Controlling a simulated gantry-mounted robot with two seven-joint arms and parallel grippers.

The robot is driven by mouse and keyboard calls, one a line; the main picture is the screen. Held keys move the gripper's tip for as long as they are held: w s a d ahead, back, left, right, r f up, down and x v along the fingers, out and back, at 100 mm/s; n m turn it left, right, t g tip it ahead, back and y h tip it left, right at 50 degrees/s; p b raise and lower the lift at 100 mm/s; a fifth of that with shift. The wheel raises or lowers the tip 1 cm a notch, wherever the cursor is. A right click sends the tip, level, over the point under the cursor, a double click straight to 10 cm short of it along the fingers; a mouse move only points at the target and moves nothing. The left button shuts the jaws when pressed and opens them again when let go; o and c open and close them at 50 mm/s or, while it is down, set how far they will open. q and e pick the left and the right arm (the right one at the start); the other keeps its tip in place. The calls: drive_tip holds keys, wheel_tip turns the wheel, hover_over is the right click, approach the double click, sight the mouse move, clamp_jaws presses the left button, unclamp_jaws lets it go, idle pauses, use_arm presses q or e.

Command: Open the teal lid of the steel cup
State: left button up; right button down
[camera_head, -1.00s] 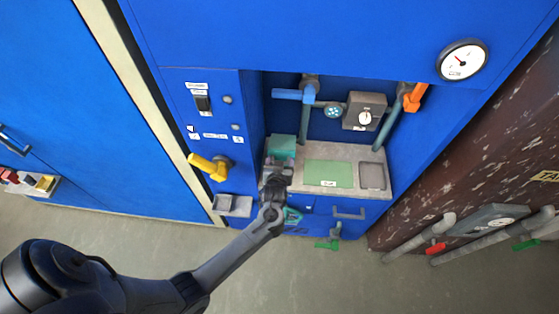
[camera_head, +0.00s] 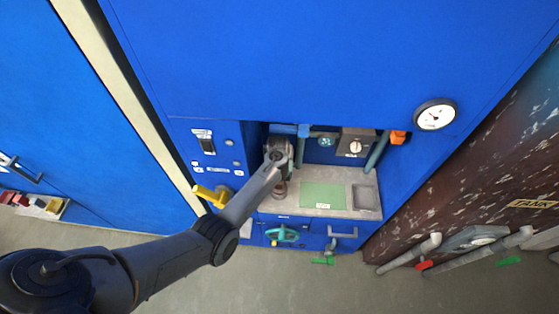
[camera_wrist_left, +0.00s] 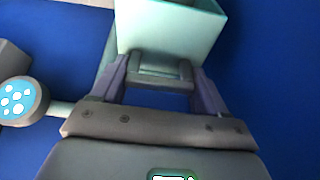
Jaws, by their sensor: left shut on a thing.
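The teal lid (camera_wrist_left: 172,28) shows in the left wrist view as a pale teal box shape with a dark handle bar (camera_wrist_left: 160,68). My left gripper (camera_wrist_left: 160,78) is shut on that handle. In the head view my left gripper's wrist covers the lid, at the left of the alcove. Just below it, a small brownish round thing (camera_head: 280,190) stands on the left of the counter; it seems to be the steel cup, partly hidden by my arm. My right gripper is not in view.
The counter holds a green mat (camera_head: 323,194) and a grey tray (camera_head: 366,197). Blue-handled pipework (camera_head: 290,129) and a dial box (camera_head: 355,143) stand close by in the alcove. A yellow lever (camera_head: 211,195) juts out at left. A green handwheel (camera_head: 282,234) is below.

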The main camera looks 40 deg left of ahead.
use_arm(q)
drive_tip(key=shift+w+a+b, duration=0.35)
drive_tip(key=shift+w+a, duration=0.1)
drive_tip(key=shift+w, duration=0.15)
drive_tip(key=shift+w+a+b, duration=0.3)
drive_tip(key=shift+w+a, duration=0.1)
drive_tip(key=shift+w, duration=0.2)
drive_tip(key=shift+f, duration=0.1)
drive_tip(key=o, duration=1.5)
drive_tip(key=shift+s+d+r, duration=0.2)
drive_tip(key=shift+r, duration=0.3)
drive_tip(key=shift+s+d+p, duration=0.35)
drive_tip(key=shift+s+d, duration=0.8)
drive_tip(key=shift+s, duration=0.5)
drive_tip(key=shift+s+d+p, duration=0.3)
drive_tip(key=shift+s+d, duration=0.9)
drive_tip(key=shift+s, duration=0.5)
drive_tip(key=shift+s+d+p, duration=0.35)
drive_tip(key=shift+s+d, duration=0.8)
drive_tip(key=shift+s, duration=0.5)
